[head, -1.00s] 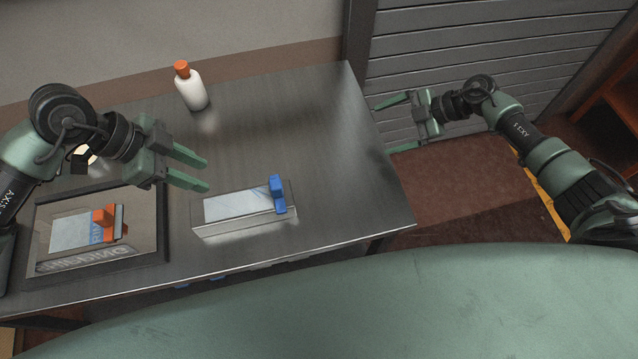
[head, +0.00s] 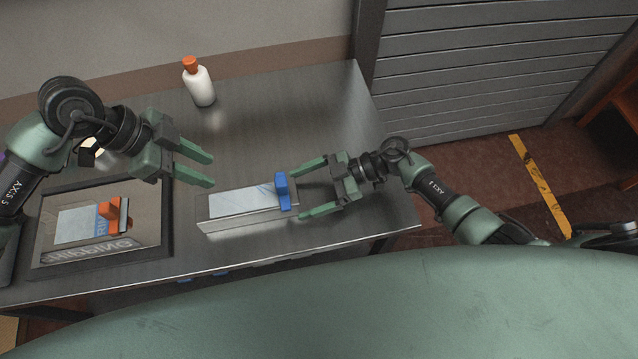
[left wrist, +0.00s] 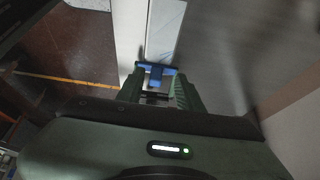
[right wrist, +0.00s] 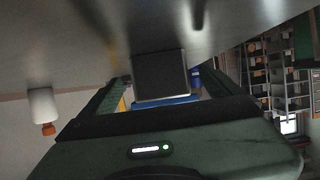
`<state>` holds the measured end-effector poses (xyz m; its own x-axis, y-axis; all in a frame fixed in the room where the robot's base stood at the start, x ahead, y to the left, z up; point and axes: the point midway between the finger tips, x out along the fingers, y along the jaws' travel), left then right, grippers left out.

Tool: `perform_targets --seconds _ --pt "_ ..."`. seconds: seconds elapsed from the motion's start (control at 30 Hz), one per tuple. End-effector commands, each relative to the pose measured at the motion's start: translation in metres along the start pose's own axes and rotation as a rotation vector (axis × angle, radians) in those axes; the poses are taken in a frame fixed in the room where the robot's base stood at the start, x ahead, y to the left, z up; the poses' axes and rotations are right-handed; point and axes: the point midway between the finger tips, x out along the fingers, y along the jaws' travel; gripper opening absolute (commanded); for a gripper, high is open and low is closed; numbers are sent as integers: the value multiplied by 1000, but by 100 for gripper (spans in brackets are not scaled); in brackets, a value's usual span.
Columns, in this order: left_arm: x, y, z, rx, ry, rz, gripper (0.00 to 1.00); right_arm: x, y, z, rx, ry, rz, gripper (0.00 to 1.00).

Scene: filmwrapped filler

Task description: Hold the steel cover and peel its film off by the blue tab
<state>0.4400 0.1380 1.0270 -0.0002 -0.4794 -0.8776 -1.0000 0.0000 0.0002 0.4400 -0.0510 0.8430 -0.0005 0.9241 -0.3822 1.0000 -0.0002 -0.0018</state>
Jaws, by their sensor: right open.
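The steel cover (head: 245,219) is a long, low block on the table, with pale film (head: 238,200) on its top. The blue tab (head: 282,188) stands up at its right end. My right gripper (head: 298,194) is open, its two fingers either side of the cover's right end near the tab; I cannot tell if they touch it. The right wrist view shows a dark block end (right wrist: 160,75) between the fingers, with blue (right wrist: 165,101) below. My left gripper (head: 211,169) is open and empty, above and left of the cover. The left wrist view shows the tab (left wrist: 155,72) ahead.
A framed panel (head: 169,240) with a picture or piece bearing an orange tab (head: 109,209) lies left of the cover. A white bottle (head: 202,90) with an orange cap stands at the back. The table (head: 290,110) is bare at the back right.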

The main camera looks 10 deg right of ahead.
Motion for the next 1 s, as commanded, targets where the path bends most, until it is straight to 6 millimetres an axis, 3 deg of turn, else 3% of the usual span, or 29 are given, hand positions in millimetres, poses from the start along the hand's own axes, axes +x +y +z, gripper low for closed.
perform_targets --seconds 0.2,0.57,0.9,0.97,1.0 --pt "0 0 0 0 0 0 36 24 0 0 0 1 0 94" --pt "0 0 0 0 0 0 36 29 0 0 -2 -1 1 94" --pt "0 0 0 0 0 0 36 28 0 0 -2 -1 1 0" --pt "0 0 0 0 1 2 50 28 0 0 -2 -1 1 0" --pt "2 2 -1 -1 6 9 51 28 0 0 -2 -1 1 0"
